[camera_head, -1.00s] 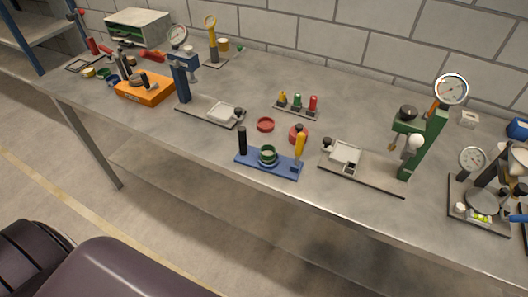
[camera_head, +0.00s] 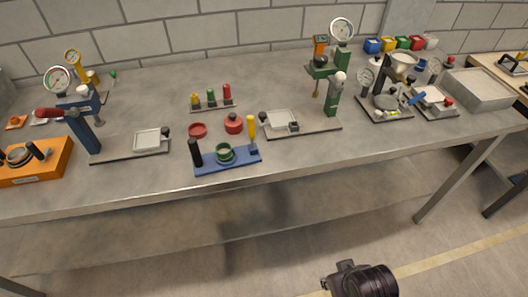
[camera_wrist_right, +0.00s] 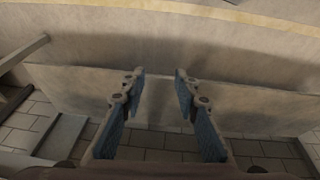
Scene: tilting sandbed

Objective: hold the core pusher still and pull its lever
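A blue plate (camera_head: 228,161) near the front edge of the bench carries a black upright handle (camera_head: 195,153), a green ring-shaped cup (camera_head: 226,153) and a yellow upright lever (camera_head: 252,128). It looks like the core pusher. Nothing touches it. My right gripper (camera_wrist_right: 159,75) is open and empty in the right wrist view, its two blue-padded fingers apart in front of pale surfaces. The core pusher does not show there. In the head view, a dark part of my arm shows at the bottom, without fingers. My left gripper is not in view.
A red dish (camera_head: 197,130) and a red lidded pot (camera_head: 233,124) stand just behind the plate. A blue press (camera_head: 83,125) is to the left, a green press (camera_head: 333,95) to the right. An orange box (camera_head: 35,165) stands far left. The bench front edge is close to the plate.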

